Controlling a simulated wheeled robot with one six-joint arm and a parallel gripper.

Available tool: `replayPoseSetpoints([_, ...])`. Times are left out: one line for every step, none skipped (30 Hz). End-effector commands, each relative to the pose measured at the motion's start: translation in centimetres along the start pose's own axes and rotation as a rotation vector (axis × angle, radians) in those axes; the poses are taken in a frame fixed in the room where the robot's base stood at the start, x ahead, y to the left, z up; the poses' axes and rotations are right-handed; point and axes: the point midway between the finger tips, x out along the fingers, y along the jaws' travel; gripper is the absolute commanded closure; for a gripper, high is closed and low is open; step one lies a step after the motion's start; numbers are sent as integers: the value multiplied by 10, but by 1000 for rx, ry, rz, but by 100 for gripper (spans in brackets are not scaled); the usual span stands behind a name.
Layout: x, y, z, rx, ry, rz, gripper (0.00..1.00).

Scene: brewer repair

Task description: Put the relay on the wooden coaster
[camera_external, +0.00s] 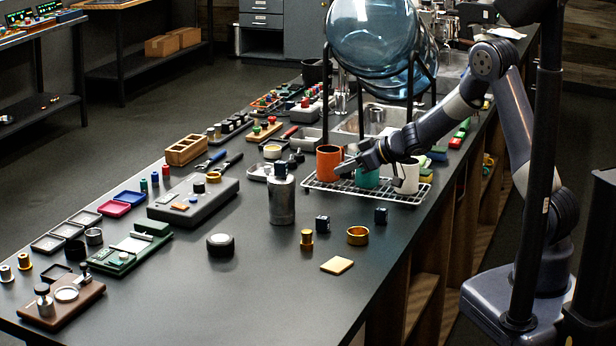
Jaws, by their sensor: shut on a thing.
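The wooden coaster (337,265) is a flat tan square lying bare on the dark counter, near its right front edge. My gripper (345,168) is over the wire rack, by the right side of an orange cup. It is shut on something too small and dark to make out. I cannot tell for sure which thing is the relay. Two small dark blocks stand on the counter: one block (322,223) behind the coaster and another block (381,215) farther right. My gripper is beyond the coaster and apart from it.
The orange cup (328,163), a green cup (367,176) and a white cup (407,177) stand on the wire rack (372,193). A brass cylinder (307,240), a brass ring (358,235) and a tall metal canister (281,197) stand near the coaster.

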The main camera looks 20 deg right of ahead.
Motion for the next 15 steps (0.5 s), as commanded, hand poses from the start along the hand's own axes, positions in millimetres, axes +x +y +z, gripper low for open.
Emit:
replayPoseSetpoints([0,-13,-1,-16,3,-26,100])
replayPoseSetpoints([0,-22,-2,-28,5,-46,100])
replayPoseSetpoints([0,-36,-2,-47,6,-77,100])
replayPoseSetpoints([-1,-49,-2,-63,8,-106,100])
replayPoseSetpoints([-2,-63,-3,-80,10,-135,100])
replayPoseSetpoints([-4,-83,-3,-105,12,-181,100])
replayPoseSetpoints([-6,-98,-3,-126,13,-216,100])
replayPoseSetpoints([-9,-114,-2,-146,15,-252,100])
replayPoseSetpoints([-14,-134,0,-172,15,-300,100])
replayPoseSetpoints([-17,-149,1,-193,16,-336,100])
replayPoseSetpoints([-21,-163,3,-210,15,-370,100])
replayPoseSetpoints([-27,-182,5,-234,15,-416,100])
replayPoseSetpoints([-32,-194,7,-251,13,-448,100])
replayPoseSetpoints([-36,-206,10,-266,12,-478,100])
replayPoseSetpoints([-42,-220,12,-287,11,-516,100])
